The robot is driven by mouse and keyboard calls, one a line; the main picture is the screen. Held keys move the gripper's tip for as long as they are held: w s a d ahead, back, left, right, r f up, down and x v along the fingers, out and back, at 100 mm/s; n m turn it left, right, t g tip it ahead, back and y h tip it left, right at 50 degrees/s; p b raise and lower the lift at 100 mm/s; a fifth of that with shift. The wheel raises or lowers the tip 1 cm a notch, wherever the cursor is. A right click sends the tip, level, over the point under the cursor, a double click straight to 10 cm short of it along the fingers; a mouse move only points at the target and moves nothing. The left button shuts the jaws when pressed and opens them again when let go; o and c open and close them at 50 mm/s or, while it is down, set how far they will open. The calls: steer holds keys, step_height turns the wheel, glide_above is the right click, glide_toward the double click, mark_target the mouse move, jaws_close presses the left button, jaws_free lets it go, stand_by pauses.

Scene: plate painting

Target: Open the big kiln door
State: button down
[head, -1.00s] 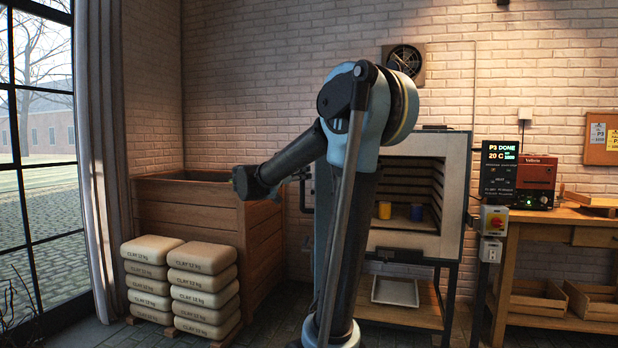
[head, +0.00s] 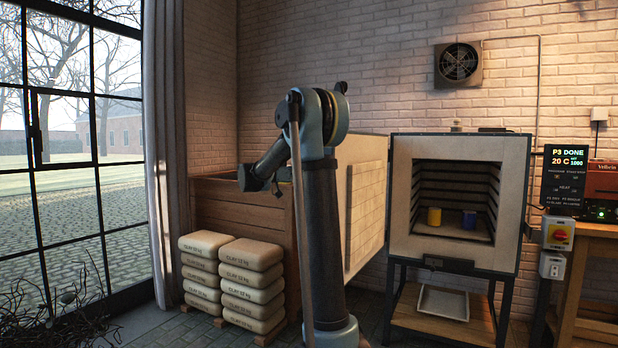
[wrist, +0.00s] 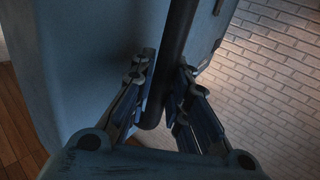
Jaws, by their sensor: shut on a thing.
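The big kiln (head: 517,205) stands on a dark stand with its chamber facing me. Its door (head: 362,205) is swung wide out to the left, with the pale brick inner face showing. In the wrist view my gripper (wrist: 165,105) is shut around a dark upright bar, the door handle (wrist: 178,45), beside the blue-grey outer face of the door (wrist: 85,70). In the head view my gripper's fingers are hidden behind my arm and the door.
Stacked clay bags (head: 250,283) and a wooden crate (head: 215,190) stand left of the door, close to my arm. A controller reading P3 DONE, 20 C (head: 568,175) hangs right of the kiln. A white tray (head: 443,303) lies under it.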

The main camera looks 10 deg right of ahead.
steer(key=shift+w+a, duration=0.4)
steer(key=shift+w, duration=0.3)
steer(key=c, duration=1.5)
jaws_free()
steer(key=shift+c, duration=0.2)
steer(key=v, duration=1.2)
steer(key=shift+w, duration=0.1)
